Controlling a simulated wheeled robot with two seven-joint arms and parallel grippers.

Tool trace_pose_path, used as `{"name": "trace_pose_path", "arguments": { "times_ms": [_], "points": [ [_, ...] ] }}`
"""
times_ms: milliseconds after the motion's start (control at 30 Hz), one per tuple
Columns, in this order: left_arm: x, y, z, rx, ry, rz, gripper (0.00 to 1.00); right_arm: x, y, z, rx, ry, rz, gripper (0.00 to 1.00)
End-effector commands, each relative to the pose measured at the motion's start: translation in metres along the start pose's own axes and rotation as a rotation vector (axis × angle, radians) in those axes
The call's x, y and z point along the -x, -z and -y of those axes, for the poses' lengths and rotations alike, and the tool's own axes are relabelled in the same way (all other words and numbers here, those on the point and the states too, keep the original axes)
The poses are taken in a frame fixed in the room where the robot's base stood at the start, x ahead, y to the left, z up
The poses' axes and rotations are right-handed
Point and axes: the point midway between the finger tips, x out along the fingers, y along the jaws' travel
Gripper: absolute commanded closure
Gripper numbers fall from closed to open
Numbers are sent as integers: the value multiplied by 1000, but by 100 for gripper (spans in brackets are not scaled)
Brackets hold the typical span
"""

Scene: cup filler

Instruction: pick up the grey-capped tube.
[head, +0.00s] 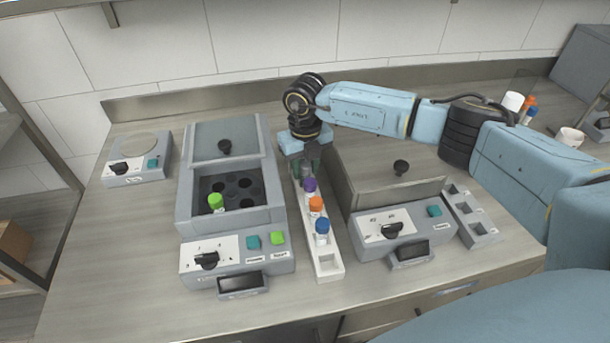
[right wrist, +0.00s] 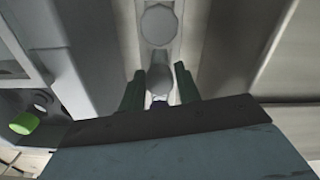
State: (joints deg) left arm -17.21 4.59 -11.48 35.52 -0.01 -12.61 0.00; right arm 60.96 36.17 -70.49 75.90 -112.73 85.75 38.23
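A white rack (head: 327,262) stands between the two machines and holds purple-capped (head: 309,187), orange-capped (head: 316,204) and blue-capped (head: 322,226) tubes in a row. My right gripper (head: 304,172) points down over the far end of the rack, behind the purple cap. In the right wrist view, a grey cap (right wrist: 160,80) lies between the two green fingers (right wrist: 159,84), one on each side. The fingers look apart, with little room beside the cap; contact is not clear. The tube's body is hidden. My left gripper is not in view.
A left machine (head: 183,215) has an open well with a green-capped tube (head: 216,202). A right machine (head: 345,185) stands close beside the rack. A pale round shape (right wrist: 158,25) lies farther along the rack. A grey holder (head: 483,233) stands at right. The front counter is clear.

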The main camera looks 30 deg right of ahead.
Motion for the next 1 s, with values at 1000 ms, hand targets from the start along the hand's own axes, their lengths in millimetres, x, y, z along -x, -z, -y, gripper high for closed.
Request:
{"name": "trace_pose_path", "arguments": {
  "times_ms": [1000],
  "points": [
    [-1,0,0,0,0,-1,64,93,-1,0,0,0,2,96]
  ]
}}
